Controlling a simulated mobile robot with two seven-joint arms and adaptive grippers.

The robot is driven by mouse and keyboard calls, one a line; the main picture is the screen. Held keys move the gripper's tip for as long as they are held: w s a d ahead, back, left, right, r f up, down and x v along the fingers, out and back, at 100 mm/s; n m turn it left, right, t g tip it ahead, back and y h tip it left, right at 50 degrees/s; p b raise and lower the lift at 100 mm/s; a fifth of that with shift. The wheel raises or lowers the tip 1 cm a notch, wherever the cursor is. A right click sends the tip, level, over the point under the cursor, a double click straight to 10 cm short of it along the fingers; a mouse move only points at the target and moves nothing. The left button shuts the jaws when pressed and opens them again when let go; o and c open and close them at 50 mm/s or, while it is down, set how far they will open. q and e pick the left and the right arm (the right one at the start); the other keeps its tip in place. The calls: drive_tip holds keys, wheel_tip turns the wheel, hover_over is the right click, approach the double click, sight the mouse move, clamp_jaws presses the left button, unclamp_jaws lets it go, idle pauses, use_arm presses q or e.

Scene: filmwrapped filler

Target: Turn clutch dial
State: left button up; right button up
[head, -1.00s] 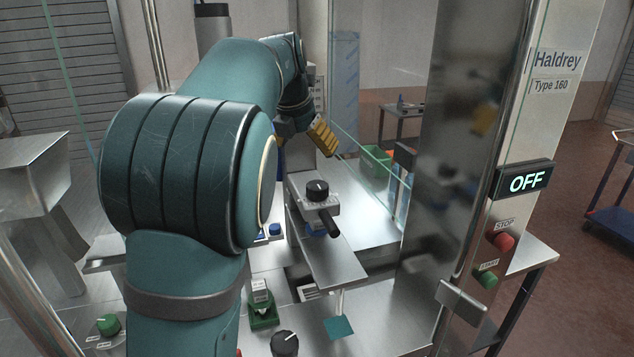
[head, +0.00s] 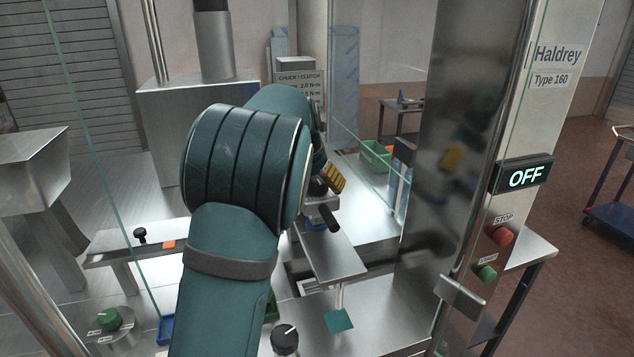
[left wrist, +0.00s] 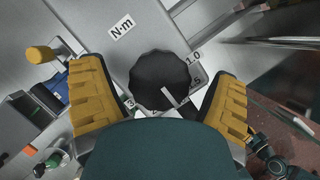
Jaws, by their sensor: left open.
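The clutch dial is a black scalloped knob (left wrist: 160,80) on a grey metal plate marked "N·m" in the left wrist view. Its white pointer line points to the lower right, below the "1.0" label and a partly hidden label ending in "5". A "3" shows at its lower left. My left gripper (head: 334,178) is open, with one yellow finger on each side of the dial in the wrist view. I cannot tell whether either finger touches it. In the head view the gripper is over the dial's bracket (head: 322,212), and the dial is mostly hidden. My right gripper is out of view.
A glass panel (head: 370,165) and a steel post (head: 445,140) stand to the right. A black knob (head: 285,338) sits in front.

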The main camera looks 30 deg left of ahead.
use_arm(q)
drive_tip(key=c, duration=1.2)
drive_tip(key=shift+m, duration=0.4)
drive_tip(key=m+h, duration=0.1)
drive_tip(key=m, duration=0.2)
drive_tip(key=shift+h, duration=0.4)
drive_tip(key=shift+m+g+h, duration=0.4)
drive_tip(key=shift+m+h, duration=0.2)
drive_tip(key=shift+m, duration=1.4)
